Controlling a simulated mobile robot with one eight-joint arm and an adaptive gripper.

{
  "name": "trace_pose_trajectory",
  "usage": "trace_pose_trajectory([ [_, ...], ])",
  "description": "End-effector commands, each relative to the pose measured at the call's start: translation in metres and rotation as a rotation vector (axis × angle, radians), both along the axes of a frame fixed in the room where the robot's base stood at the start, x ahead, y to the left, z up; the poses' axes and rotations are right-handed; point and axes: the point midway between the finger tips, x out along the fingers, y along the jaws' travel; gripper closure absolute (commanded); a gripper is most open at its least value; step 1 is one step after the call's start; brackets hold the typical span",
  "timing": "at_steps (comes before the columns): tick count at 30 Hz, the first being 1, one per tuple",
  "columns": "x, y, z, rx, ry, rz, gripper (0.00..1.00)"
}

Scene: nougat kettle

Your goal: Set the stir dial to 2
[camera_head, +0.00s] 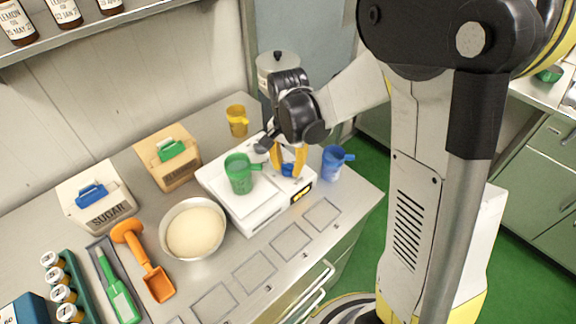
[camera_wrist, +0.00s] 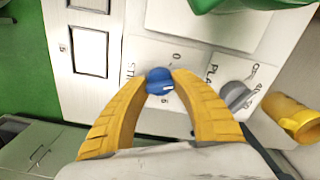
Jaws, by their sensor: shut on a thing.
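The stir dial is a round blue knob (camera_wrist: 158,82) with a small pale mark on its right side in the wrist view. It sits on the white machine (camera_head: 239,206), beside a partly hidden label starting "STI". A "0" shows above the dial and a "6" below it; other numbers are hidden or too small to read. My gripper (camera_wrist: 164,76) has its two yellow fingers closed on the blue dial, one on each side. In the head view my gripper (camera_head: 289,163) reaches down to the machine's right part. I cannot tell the exact setting.
A grey plate dial (camera_wrist: 236,95) sits beside the stir dial. A green jug (camera_head: 240,176) stands on the machine. A blue jug (camera_head: 332,162) stands close to its right and a yellow jug (camera_head: 237,121) behind it. A bowl (camera_head: 194,229) stands to the left.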

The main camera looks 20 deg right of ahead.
Motion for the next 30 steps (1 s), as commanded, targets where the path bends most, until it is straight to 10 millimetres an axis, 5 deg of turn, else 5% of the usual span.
trace_pose_trajectory([
  [1,0.0,0.0,0.0,0.0,0.0,0.0,1.0],
  [2,0.0,0.0,0.0,0.0,0.0,0.0,0.67],
  [4,0.0,0.0,0.0,0.0,0.0,0.001,0.45],
  [17,0.0,0.0,0.011,0.0,0.0,0.001,0.45],
  [30,0.0,0.0,0.1,0.0,0.0,0.001,0.45],
])
